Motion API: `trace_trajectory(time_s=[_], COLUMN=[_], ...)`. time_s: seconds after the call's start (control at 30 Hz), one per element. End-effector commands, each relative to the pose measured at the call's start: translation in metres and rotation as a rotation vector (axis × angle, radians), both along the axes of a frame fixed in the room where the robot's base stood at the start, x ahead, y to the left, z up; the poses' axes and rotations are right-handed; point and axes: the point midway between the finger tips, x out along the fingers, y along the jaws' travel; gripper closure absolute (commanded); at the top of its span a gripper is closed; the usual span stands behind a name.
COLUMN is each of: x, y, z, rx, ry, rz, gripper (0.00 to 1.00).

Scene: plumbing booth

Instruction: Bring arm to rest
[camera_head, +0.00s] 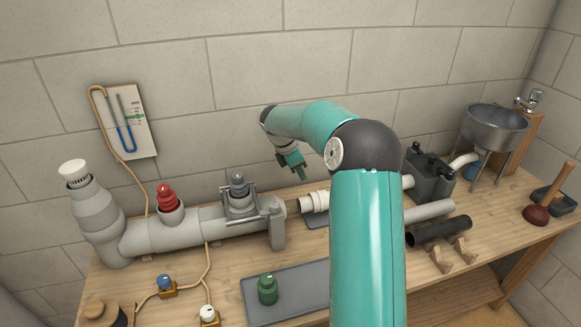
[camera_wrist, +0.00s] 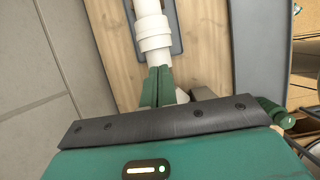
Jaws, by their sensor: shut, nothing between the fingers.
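My teal arm reaches forward over the workbench (camera_head: 185,270) in the head view. My gripper (camera_head: 302,176) hangs at its end, pointing down, above the bench near a white pipe fitting (camera_head: 315,202). In the wrist view my gripper (camera_wrist: 158,72) shows its two green fingers together with nothing between them. The white pipe fitting (camera_wrist: 153,28) lies just beyond the fingertips in that view. I cannot tell the exact height of the fingertips above it.
A grey pipe (camera_head: 170,235) with a red plug (camera_head: 167,197) stands left. A grey tray (camera_head: 290,290) bears a green plug (camera_head: 268,289). A black pipe (camera_head: 438,231), a metal sink (camera_head: 494,128) and a plunger (camera_head: 537,214) are right. A gauge panel (camera_head: 125,122) hangs on the wall.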

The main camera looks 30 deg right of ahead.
Motion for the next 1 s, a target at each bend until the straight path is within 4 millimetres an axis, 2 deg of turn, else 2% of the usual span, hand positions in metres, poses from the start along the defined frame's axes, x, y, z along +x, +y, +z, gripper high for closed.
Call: trace_trajectory(time_s=[0.23, 0.37, 0.67, 1.0], x=[-0.001, -0.004, -0.031, -0.078], y=[0.006, 0.018, 0.074, 0.132], z=[0.003, 0.014, 0.063, 0.108], rx=[-0.001, -0.010, -0.031, -0.015], ry=[-0.003, -0.025, -0.146, -0.304], rz=[-0.001, -0.017, -0.143, -0.324], gripper=[1.00, 1.00, 1.00, 1.00])
